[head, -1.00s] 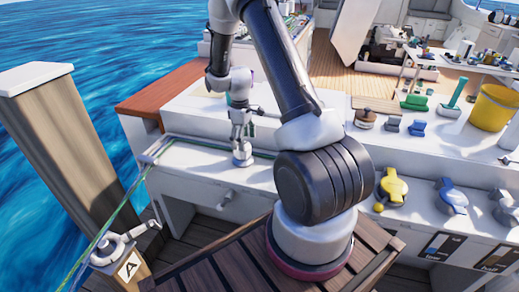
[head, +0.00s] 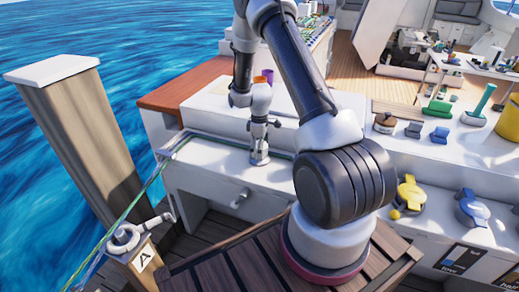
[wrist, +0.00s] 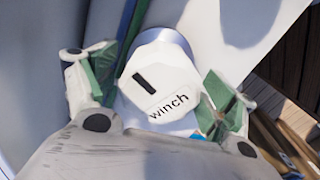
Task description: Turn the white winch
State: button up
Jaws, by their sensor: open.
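The white winch (wrist: 158,82) fills the middle of the wrist view. Its faceted white cap has a dark slot and the word "winch". In the head view the winch (head: 259,158) stands on the white deck ledge, below my gripper (head: 259,141). In the wrist view my gripper (wrist: 162,90) is open, with one green-padded finger on each side of the cap. I cannot tell whether the pads touch it. The lower part of the winch is mostly hidden behind the cap.
A green rope (head: 137,206) runs along the ledge and down past a wooden post (head: 80,135). A yellow winch-like fitting (head: 410,193) and a blue one (head: 472,208) sit to the right. An orange cup (head: 261,82) stands behind my gripper.

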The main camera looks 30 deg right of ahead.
jog(key=c, duration=1)
jog(key=shift+m, duration=0.4)
jog(key=m, duration=0.3)
jog(key=shift+m, duration=2.2)
